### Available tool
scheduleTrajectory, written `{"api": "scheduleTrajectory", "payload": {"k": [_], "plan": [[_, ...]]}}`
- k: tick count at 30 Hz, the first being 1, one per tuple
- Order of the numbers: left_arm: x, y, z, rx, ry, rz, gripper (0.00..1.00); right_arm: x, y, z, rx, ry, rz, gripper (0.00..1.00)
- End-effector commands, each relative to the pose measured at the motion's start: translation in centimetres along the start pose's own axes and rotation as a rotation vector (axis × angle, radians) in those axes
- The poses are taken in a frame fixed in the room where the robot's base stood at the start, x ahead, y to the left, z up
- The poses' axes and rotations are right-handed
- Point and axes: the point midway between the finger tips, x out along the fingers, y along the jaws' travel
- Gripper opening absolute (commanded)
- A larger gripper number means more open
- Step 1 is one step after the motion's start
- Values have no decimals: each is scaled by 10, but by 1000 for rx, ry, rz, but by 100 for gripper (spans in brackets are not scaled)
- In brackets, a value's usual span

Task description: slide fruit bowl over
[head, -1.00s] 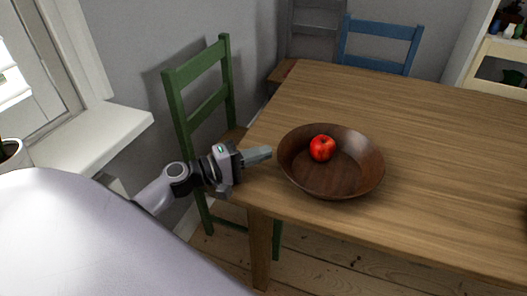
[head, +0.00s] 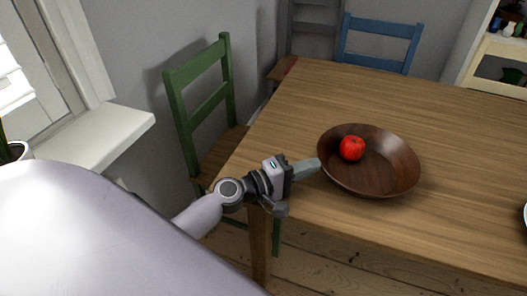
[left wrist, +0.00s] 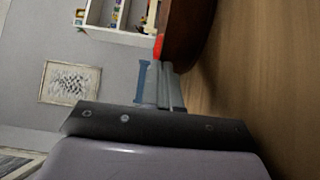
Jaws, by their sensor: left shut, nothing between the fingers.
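A dark brown wooden fruit bowl (head: 372,182) stands upright on the wooden table (head: 300,90) near its front left part. A red apple (head: 352,148) lies inside it. My left gripper (head: 316,164) is shut and empty, its fingertips at the left side of the bowl's rim, touching or almost touching. In the left wrist view the shut fingers (left wrist: 170,88) point at the bowl (left wrist: 186,32), whose side shows at the top, with a bit of the red apple (left wrist: 158,46). My right gripper is not in view.
A green chair (head: 207,105) stands at the table's left end and a blue chair (head: 380,42) behind it. A white windowsill (head: 100,140) is at left. The edge of a plate (head: 525,215) shows at far right. The table right of the bowl is clear.

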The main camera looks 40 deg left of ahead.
Motion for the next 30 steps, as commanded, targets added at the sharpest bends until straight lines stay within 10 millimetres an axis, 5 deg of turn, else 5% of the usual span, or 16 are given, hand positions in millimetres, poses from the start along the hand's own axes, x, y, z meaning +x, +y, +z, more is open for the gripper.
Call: {"api": "scheduleTrajectory", "payload": {"k": [9, 30], "plan": [[63, 2, 63, -3, -1, 2, 0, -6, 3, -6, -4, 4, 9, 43], [59, 0, 58, 0, 1, 0, 0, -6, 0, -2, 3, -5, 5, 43]]}}
